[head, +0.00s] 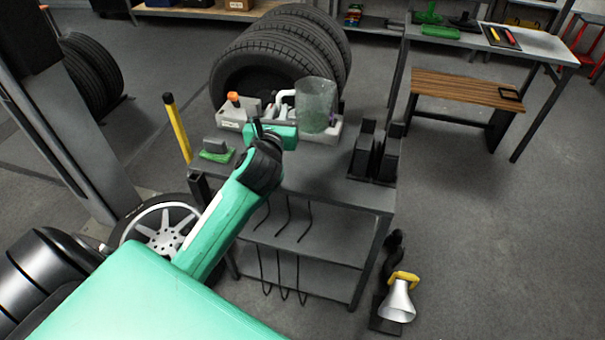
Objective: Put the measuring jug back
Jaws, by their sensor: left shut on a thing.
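The measuring jug (315,104) is a clear, greenish cylinder at the back of the grey workbench (320,183). It is upright, with a white handle (283,101) on its left side. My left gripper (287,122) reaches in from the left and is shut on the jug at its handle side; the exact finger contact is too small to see. The jug's base is at a pale grey tray (331,136), and I cannot tell whether it rests there or hangs just above. My right gripper is not in view.
An orange-capped item (233,98) stands on the tray's left part. A green-based block (216,151) lies left of my arm, near a yellow post (178,128). Black upright holders (374,155) stand at the bench's right. Tyres (290,50) are behind.

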